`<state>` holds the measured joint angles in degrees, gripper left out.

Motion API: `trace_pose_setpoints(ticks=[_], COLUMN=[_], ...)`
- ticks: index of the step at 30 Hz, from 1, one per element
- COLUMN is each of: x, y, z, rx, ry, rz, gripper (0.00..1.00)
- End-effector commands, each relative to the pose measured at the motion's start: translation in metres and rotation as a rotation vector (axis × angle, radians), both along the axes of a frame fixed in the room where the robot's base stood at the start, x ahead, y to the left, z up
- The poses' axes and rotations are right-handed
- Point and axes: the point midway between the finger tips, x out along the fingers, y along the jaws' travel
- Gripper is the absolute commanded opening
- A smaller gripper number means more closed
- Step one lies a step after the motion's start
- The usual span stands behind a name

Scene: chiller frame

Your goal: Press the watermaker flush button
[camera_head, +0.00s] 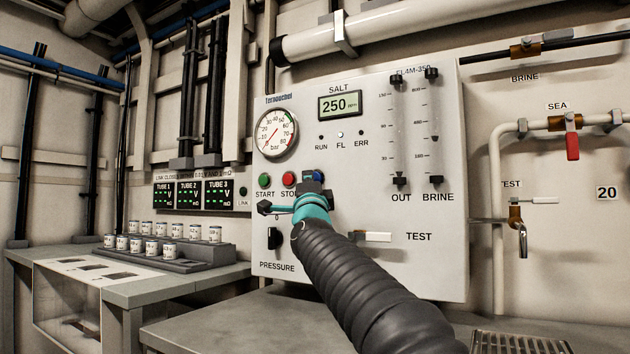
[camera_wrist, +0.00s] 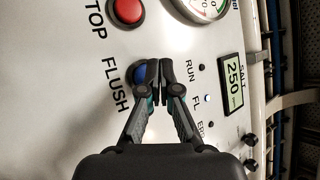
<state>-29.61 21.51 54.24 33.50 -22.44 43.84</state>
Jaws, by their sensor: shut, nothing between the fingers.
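The blue flush button (camera_head: 318,176) is on the white panel (camera_head: 430,270), right of the red stop button (camera_head: 289,179); my gripper partly covers it. In the wrist view the blue button (camera_wrist: 139,76) sits by the FLUSH label, its edge behind one fingertip. My gripper (camera_head: 312,187) is shut and empty, in front of the panel; its closed fingertips (camera_wrist: 166,72) appear over the button's right edge in the wrist view. I cannot tell whether they touch it. The FL lamp (camera_head: 340,134) looks lit; the RUN and ERR lamps look dark.
The green start button (camera_head: 264,180), the pressure knob (camera_head: 274,238) and the white test lever (camera_head: 375,237) are close around my gripper. A pressure gauge (camera_head: 275,133) and a salt display (camera_head: 340,104) reading 250 are above. A bench with several small jars (camera_head: 165,240) stands left.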

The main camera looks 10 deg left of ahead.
Motion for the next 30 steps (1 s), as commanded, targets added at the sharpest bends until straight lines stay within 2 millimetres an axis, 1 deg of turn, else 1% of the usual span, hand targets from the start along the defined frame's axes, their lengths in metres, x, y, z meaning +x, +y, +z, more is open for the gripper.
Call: trace_pose_setpoints(ticks=[11, 25, 30], x=[-0.003, -0.04, -0.047], y=[0.001, 0.014, 0.016], z=[0.0, 0.001, 0.0], rx=[0.0, 0.001, -0.001], ry=[-0.001, -0.002, 0.0], rz=[0.0, 0.002, -0.001], gripper=[0.0, 0.0, 0.0])
